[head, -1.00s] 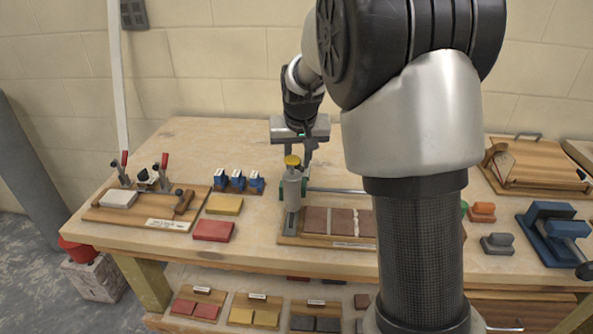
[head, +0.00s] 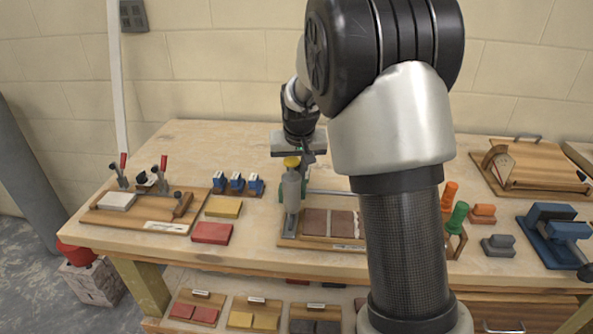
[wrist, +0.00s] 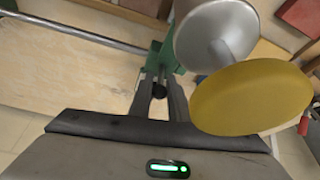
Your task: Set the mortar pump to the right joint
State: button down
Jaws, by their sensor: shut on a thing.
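The mortar pump (head: 292,190) is a grey upright cylinder with a yellow knob (head: 291,162) and green side parts. It stands at the left part of the tile board (head: 270,239), beside the leftmost brown tile (head: 315,222). A pale joint shows between tiles; my arm hides the board's right end. My gripper (head: 304,160) is just behind the pump, shut on a part of it. In the wrist view my fingers (wrist: 160,100) meet at a small dark piece by the green bracket (wrist: 165,62), and the yellow knob (wrist: 250,97) is close on the right.
A metal rail (head: 330,192) runs behind the tiles. Blue blocks (head: 237,182), yellow (head: 223,207) and red tiles (head: 212,232) and a clamp board (head: 140,212) lie left. Orange and green handles (head: 456,217) and a blue vise-like tool (head: 556,230) are right.

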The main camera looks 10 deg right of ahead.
jog(key=shift+d, duration=0.15)
jog(key=s+d+b, duration=0.1)
jog(key=s+d, duration=0.2)
jog(key=d, duration=0.7)
jog(key=s+d+b, duration=0.1)
jog(key=s+d, duration=0.3)
jog(key=d, duration=0.7)
jog(key=shift+d, duration=0.1)
jog(key=c, duration=1.9)
grip_release()
jog(key=shift+r, duration=0.1)
jog(key=d+p+v, duration=0.1)
jog(key=p+v, duration=0.1)
jog(key=v, duration=1.5)
jog(key=shift+s+a+p, duration=0.15)
jog(key=shift+a+p, duration=0.2)
jog(key=shift+a, duration=0.1)
jog(key=shift+r, duration=0.1)
